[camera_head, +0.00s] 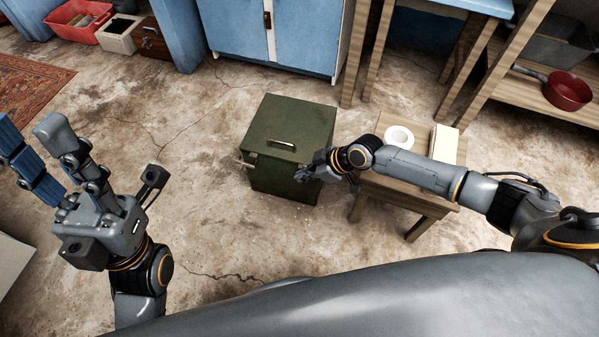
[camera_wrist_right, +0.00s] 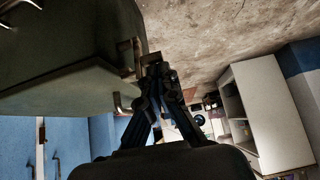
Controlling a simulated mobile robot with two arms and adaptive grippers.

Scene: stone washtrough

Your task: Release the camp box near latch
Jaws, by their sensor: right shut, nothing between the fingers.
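The camp box (camera_head: 290,145) is a dark green metal box on the floor with its lid down and a pale handle on top. It also fills the upper left of the right wrist view (camera_wrist_right: 60,50). A metal latch (camera_wrist_right: 127,55) shows on its side in the wrist view, right beside my right gripper (camera_wrist_right: 152,62); whether they touch I cannot tell. In the head view my right gripper (camera_head: 304,174) is at the box's near right side, shut and empty. My left gripper (camera_head: 28,135) is raised at the left, fingers apart and empty, far from the box.
A small wooden table (camera_head: 400,190) with a white roll (camera_head: 398,136) stands right of the box, under my right arm. A blue cabinet (camera_head: 280,40) stands behind. A red bin (camera_head: 80,22) is at back left. The floor left of the box is clear.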

